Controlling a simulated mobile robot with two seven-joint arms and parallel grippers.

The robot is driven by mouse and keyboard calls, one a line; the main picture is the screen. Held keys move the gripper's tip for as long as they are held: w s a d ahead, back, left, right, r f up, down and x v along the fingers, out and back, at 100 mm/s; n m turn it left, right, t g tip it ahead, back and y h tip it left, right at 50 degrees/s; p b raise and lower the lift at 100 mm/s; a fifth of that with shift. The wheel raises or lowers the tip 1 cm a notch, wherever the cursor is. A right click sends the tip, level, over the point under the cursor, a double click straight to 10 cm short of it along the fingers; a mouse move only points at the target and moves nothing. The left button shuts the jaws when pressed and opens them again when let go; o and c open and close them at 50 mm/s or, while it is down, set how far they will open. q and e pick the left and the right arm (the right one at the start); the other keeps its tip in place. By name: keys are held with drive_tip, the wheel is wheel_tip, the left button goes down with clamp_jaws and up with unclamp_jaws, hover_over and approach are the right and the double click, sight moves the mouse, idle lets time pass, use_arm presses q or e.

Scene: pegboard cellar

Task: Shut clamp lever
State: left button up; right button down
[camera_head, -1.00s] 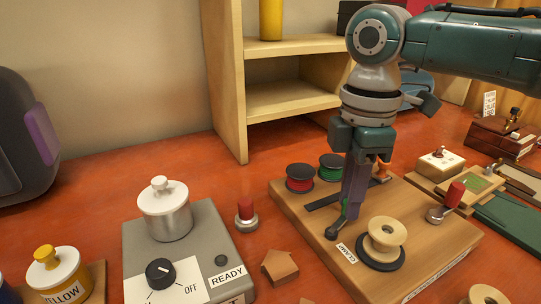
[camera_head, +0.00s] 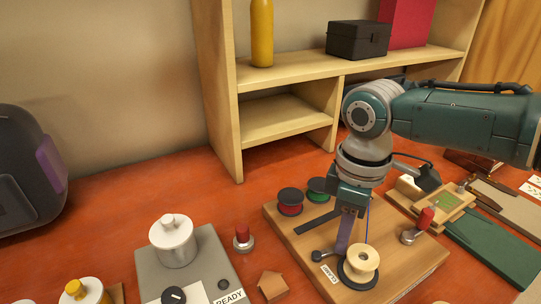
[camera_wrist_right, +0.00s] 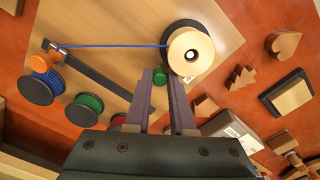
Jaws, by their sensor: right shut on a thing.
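A wooden board (camera_head: 400,265) carries the clamp: a dark lever with a round black knob (camera_head: 318,255), low beside the CLAMP label (camera_head: 330,275). A pale wooden spool (camera_head: 362,262) on a black ring stands just right of it; it shows in the right wrist view (camera_wrist_right: 190,52). My right gripper (camera_head: 342,254) points down between knob and spool. Its fingers are shut on a small green piece (camera_wrist_right: 160,75), perhaps a wire end. A blue wire (camera_wrist_right: 110,46) runs from an orange post (camera_wrist_right: 40,62) to the spool. The wrist view hides the clamp knob. My left gripper is out of view.
Red (camera_head: 290,200) and green (camera_head: 318,186) wire spools stand at the board's back left. A red-handled lever (camera_head: 424,218) stands at its right. A grey box with a lidded pot (camera_head: 172,240) and a red button (camera_head: 242,237) are left. Shelves (camera_head: 285,118) stand behind.

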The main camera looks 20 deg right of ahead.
idle(0.4)
drive_tip(key=c, duration=0.8)
unclamp_jaws()
drive_tip(key=shift+o, duration=0.2)
wheel_tip(320, 180, up, 10)
drive_tip(key=p, duration=0.1)
drive_tip(key=shift+a, duration=0.1)
